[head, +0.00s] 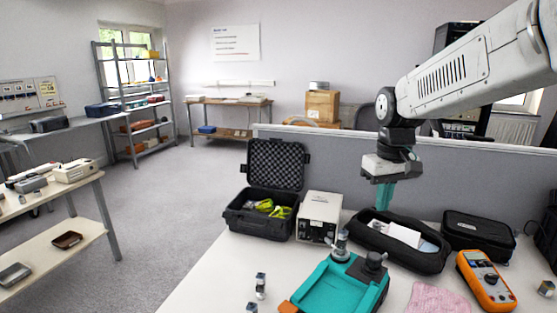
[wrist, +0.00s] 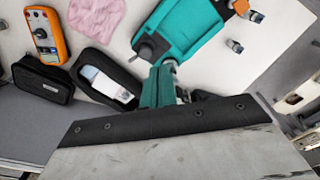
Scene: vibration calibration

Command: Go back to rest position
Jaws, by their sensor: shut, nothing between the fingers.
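My gripper (head: 381,195) hangs from my arm at the right of the head view, pointing down above the table. Its teal fingers are shut with nothing between them. In the wrist view the fingers (wrist: 160,86) show at the centre. Below them is an open black pouch (head: 427,262) with white papers inside; it also shows in the wrist view (wrist: 88,58). The gripper is apart from the table. A teal calibration device (head: 332,287) with a black knob lies in front of the pouch; it also shows in the wrist view (wrist: 195,30).
On the white table (head: 205,290) are an open black case (head: 262,225) with yellow-green items, a beige box (head: 319,217), a closed black case (head: 478,234), an orange multimeter (head: 485,279) and a pink cloth (head: 438,299). A grey partition (head: 330,160) stands behind. The front left is mostly clear.

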